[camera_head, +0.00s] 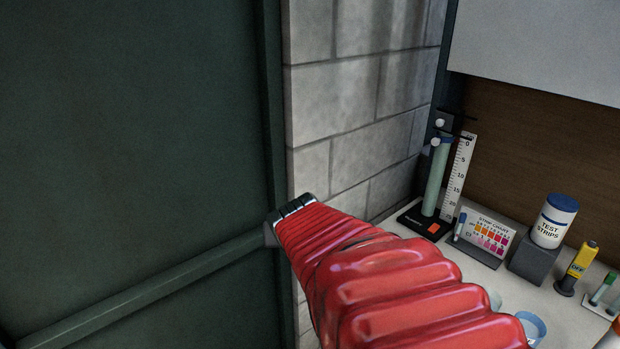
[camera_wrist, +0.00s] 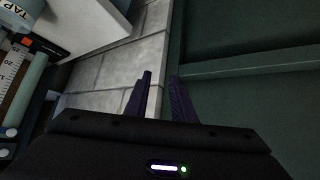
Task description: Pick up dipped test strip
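My gripper (camera_wrist: 160,77) shows in the wrist view with its two dark fingers apart and nothing between them. It points at the block wall and the dark green door, away from the counter. In the head view my red-sleeved arm hides most of it. I cannot make out a dipped test strip for certain. A strip chart (camera_head: 490,232) with coloured squares stands on the counter, with a small blue-topped stick (camera_head: 460,225) at its left side. A white test strips bottle (camera_head: 554,222) with a blue lid stands on a dark block (camera_head: 533,262).
A blue-rimmed cup (camera_head: 533,324) sits at the counter's front, partly hidden by my arm. A green cylinder (camera_head: 436,180) and a ruler (camera_head: 459,175) stand at the back left. A yellow device (camera_head: 580,262) stands at right. The dark green door (camera_head: 130,150) fills the left.

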